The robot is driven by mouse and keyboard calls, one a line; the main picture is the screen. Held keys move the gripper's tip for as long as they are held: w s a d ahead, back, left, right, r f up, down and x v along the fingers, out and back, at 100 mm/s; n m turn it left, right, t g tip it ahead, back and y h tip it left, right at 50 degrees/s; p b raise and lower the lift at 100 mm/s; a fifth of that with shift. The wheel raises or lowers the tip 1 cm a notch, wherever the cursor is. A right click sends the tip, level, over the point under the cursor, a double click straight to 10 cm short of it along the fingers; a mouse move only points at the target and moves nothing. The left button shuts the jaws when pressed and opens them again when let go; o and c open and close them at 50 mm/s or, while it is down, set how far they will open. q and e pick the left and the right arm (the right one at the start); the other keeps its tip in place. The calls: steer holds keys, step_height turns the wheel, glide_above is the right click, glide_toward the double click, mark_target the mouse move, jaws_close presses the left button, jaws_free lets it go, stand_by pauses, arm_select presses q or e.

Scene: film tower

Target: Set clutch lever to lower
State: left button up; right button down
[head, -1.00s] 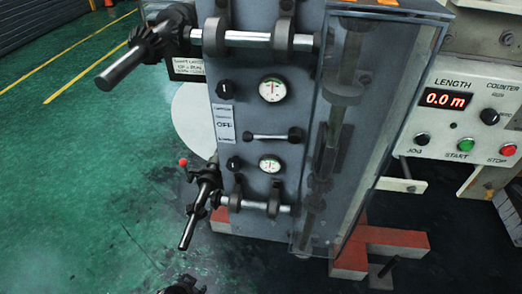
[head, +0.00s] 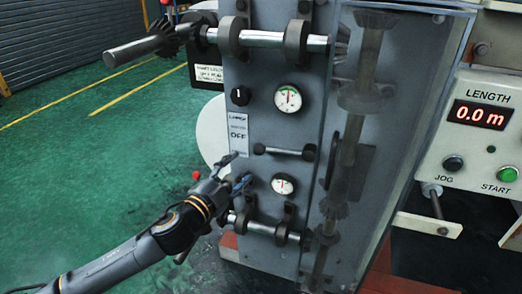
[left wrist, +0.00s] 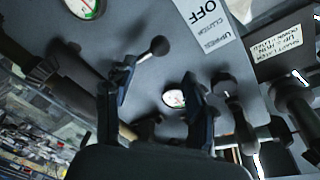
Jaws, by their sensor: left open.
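The clutch lever (head: 285,151) is a short metal rod with dark ends on the grey machine panel, nearly level, beside the label (head: 238,133) whose readable word is OFF. In the left wrist view the lever's round black knob (left wrist: 159,45) shows near the label (left wrist: 205,25); a finger hides part of the rod. My left gripper (head: 238,171) is open and empty, left of and below the lever, apart from it in the head view. Its two fingers (left wrist: 160,72) spread below the knob in the left wrist view. My right gripper is not in view.
A shaft with a bevel gear (head: 150,46) juts left above. The lower shaft (head: 262,228) is partly behind my gripper. Two gauges (head: 288,98) and a black dial (head: 240,95) sit on the panel. A clear guard (head: 400,120) covers gears at right. Green floor (head: 90,180) at left is open.

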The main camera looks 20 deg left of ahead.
mark_target(257, 152)
arm_select(q)
steer(key=x, duration=1.1)
steer(key=shift+w+d, duration=0.1)
steer(key=shift+w, duration=0.1)
steer(key=shift+c, duration=0.2)
jaws_close()
